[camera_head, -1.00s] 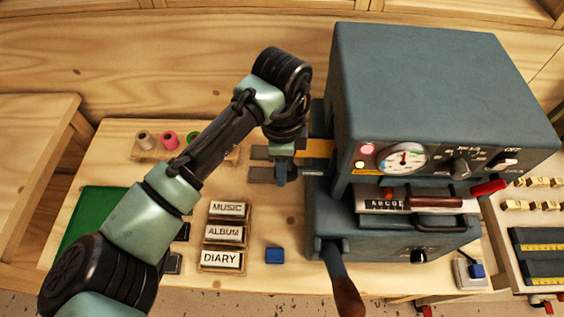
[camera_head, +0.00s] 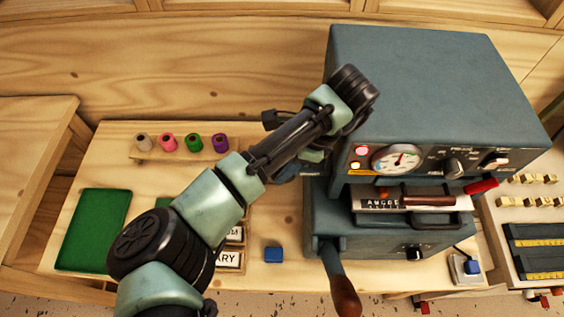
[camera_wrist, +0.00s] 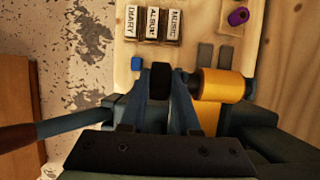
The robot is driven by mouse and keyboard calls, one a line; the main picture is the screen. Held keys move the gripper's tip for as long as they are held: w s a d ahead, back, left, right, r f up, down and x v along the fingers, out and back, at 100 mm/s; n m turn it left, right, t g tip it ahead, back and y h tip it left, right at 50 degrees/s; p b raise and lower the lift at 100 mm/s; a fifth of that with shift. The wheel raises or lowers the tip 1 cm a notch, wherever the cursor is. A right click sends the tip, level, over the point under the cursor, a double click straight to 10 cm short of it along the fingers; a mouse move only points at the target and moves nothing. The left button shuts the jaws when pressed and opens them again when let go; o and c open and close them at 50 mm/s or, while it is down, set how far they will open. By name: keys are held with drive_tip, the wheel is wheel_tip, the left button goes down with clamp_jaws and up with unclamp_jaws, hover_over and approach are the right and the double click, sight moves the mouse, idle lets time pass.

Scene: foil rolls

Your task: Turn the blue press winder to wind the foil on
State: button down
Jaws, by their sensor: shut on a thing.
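The blue-grey press (camera_head: 425,85) stands at the right of the bench. In the wrist view, a gold foil roll (camera_wrist: 221,84) sits on the press with a strip of gold running down from it. My gripper (camera_wrist: 160,88) is shut on the winder's dark knob, beside the roll. In the head view my arm hides the gripper, the winder and the gold roll at the press's left side.
Spare rolls stand on a wooden rack (camera_head: 183,154) at the back left. A green mat (camera_head: 92,228) lies at left. A small blue block (camera_head: 273,254) and the press's long lever (camera_head: 340,283) are in front. Label blocks (camera_wrist: 153,24) are partly hidden by my arm in the head view.

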drive_tip(key=c, duration=0.6)
unclamp_jaws()
drive_tip(key=shift+c, duration=0.2)
drive_tip(key=v, duration=1.3)
drive_tip(key=shift+p, duration=0.3)
